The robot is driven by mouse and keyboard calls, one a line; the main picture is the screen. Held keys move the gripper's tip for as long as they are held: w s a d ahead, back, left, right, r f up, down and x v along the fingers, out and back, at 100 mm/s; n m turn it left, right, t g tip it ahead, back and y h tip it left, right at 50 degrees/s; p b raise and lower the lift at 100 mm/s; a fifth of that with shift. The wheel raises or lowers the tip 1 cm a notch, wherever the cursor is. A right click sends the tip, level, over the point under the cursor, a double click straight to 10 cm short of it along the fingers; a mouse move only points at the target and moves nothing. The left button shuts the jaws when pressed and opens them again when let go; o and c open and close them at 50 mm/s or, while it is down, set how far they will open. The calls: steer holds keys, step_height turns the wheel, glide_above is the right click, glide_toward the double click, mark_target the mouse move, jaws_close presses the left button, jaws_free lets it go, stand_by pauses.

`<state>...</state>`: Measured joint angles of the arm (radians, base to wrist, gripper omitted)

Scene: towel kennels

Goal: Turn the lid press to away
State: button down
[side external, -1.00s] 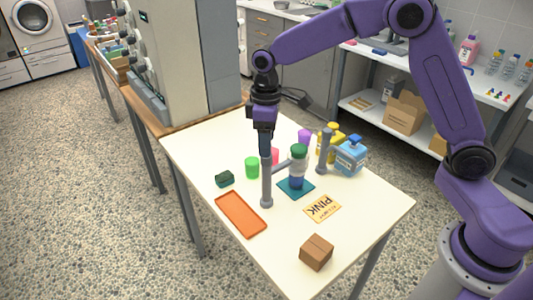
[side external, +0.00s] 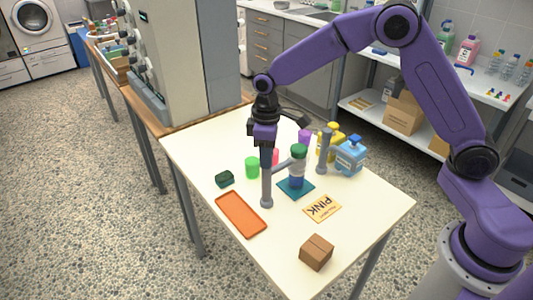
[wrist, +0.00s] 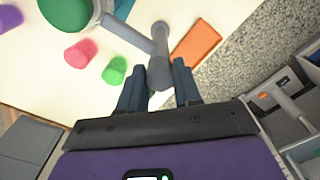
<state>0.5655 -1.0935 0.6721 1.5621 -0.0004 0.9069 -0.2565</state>
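The lid press is grey, with a near upright post (side external: 267,186), a bar across to a bottle and a second post (side external: 324,155). The green-lidded bottle (side external: 297,170) stands upright on a teal mat (side external: 307,187); its green lid also shows in the wrist view (wrist: 66,12). My gripper (side external: 265,147) points down at the top of the near post. In the wrist view my gripper (wrist: 158,66) is open, with the rounded post top (wrist: 159,72) between its fingertips. Whether a finger touches the post I cannot tell.
Blue (side external: 350,157) and yellow (side external: 333,137) bottles stand behind. The front table area is mostly clear.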

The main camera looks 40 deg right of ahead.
steer(key=shift+m, duration=0.4)
steer(key=m, duration=0.3)
steer(key=shift+m, duration=0.4)
steer(key=m, duration=1.3)
steer(key=shift+m, duration=0.3)
steer(key=c, duration=0.8)
jaws_free()
step_height(320, 180, up, 18)
steer(key=shift+f, duration=0.25)
